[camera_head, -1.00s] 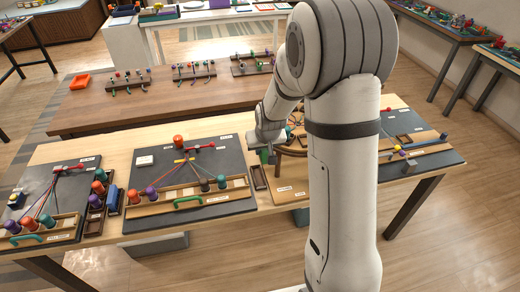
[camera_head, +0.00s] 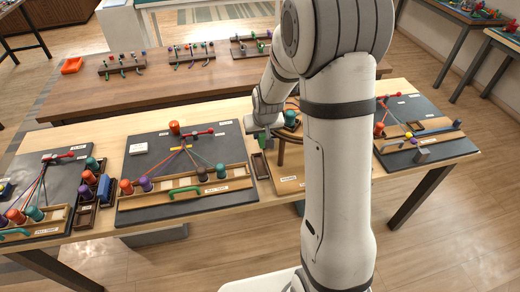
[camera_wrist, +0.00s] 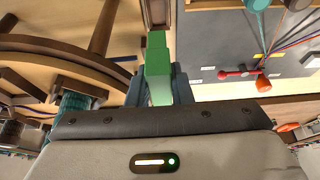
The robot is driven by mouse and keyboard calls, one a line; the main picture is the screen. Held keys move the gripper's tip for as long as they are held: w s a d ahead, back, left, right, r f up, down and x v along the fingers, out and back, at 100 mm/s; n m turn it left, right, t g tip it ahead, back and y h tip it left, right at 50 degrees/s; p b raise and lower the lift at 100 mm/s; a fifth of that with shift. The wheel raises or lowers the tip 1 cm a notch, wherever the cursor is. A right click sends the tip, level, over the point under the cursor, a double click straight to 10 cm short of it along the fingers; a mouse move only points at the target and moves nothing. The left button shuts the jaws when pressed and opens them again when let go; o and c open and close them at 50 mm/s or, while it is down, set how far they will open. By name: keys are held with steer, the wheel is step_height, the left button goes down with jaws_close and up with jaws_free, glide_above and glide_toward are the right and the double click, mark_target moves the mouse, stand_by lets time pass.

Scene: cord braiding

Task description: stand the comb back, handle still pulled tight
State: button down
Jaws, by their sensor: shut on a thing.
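In the wrist view my gripper (camera_wrist: 158,92) is shut on a green block-like piece (camera_wrist: 158,62), which points away from the palm. I cannot tell for sure whether this is the comb, as no teeth show. In the head view my gripper (camera_head: 262,133) is over the table, right of the middle dark board (camera_head: 140,165). That board bears cords fanning from a red-ended peg through a yellow piece (camera_head: 181,148) toward several coloured spools. A green handle (camera_head: 184,191) sits on the wooden frame at its front.
A small dark wooden tray (camera_head: 259,165) lies beside the board, just below my gripper. A round wooden stand with a teal spool (camera_head: 291,118) is close on the right. Other cord boards stand at both ends. My arm hides part of the table.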

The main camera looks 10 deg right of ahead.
mark_target(261, 145)
step_height(261, 145, down, 5)
steer(key=b, duration=0.4)
steer(key=shift+f, duration=0.2)
steer(key=shift+f+b, duration=1.9)
steer(key=shift+f, duration=1.05)
steer(key=shift+s+b, duration=0.15)
steer(key=shift+b, duration=0.5)
steer(key=shift+f+b, duration=1.25)
steer(key=shift+f, duration=0.15)
steer(key=c, duration=1.2)
jaws_free()
steer(key=v, duration=0.8)
